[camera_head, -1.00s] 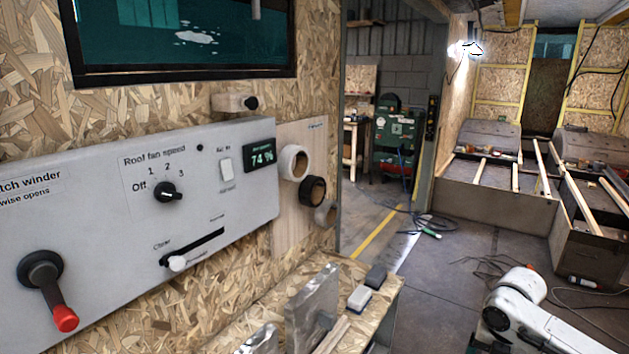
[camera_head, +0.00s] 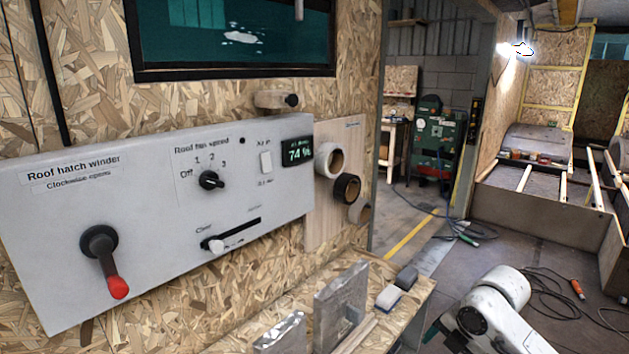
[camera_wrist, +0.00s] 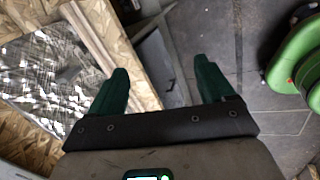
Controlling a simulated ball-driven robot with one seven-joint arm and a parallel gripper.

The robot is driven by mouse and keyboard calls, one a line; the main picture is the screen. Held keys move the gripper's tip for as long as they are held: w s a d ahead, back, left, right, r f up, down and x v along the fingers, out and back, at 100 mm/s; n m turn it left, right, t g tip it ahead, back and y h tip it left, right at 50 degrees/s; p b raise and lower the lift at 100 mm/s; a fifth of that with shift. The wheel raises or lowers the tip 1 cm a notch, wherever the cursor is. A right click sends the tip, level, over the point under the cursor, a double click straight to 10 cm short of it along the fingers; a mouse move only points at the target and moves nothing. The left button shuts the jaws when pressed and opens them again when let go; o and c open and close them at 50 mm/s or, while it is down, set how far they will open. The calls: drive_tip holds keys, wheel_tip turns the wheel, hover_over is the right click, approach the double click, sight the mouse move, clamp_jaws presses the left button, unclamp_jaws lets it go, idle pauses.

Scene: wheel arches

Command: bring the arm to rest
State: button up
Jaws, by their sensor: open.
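My gripper (camera_wrist: 162,88) shows in the wrist view with its two green fingers spread apart and nothing between them. Beyond the fingers are the edge of a wooden bench and the dark floor. My white arm (camera_head: 490,312) shows at the lower right of the head view, to the right of the bench.
A grey control panel (camera_head: 150,230) with a red-handled crank (camera_head: 106,262) is on the chipboard wall at left. Below it, a chipboard bench (camera_head: 400,318) holds a foil-like block (camera_head: 341,300) and small blocks. Cables (camera_head: 560,300) lie on the floor at right, which is otherwise fairly open.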

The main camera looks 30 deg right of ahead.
drive_tip(key=w+a+r+m+t+y, duration=0.1)
drive_tip(key=w+a+m, duration=0.15)
drive_tip(key=a, duration=0.45)
drive_tip(key=w+a+r+m+t+y, duration=0.1)
drive_tip(key=w+a+m, duration=0.15)
drive_tip(key=a, duration=0.45)
drive_tip(key=s+a+f+m, duration=0.3)
drive_tip(key=a+m, duration=0.1)
drive_tip(key=a, duration=0.4)
drive_tip(key=s+a+f+m+g, duration=0.25)
drive_tip(key=s+f+m, duration=0.55)
drive_tip(key=s, duration=0.5)
drive_tip(key=s+d+f+m+g+h+b, duration=0.1)
drive_tip(key=s+d+f+m+h, duration=0.1)
drive_tip(key=s, duration=1)
drive_tip(key=shift+s+d+f+m+h, duration=0.2)
drive_tip(key=shift+d+f+m+h, duration=0.2)
drive_tip(key=shift+d+f+m, duration=0.65)
drive_tip(key=shift+d+r+g, duration=0.15)
drive_tip(key=shift+r+g, duration=0.1)
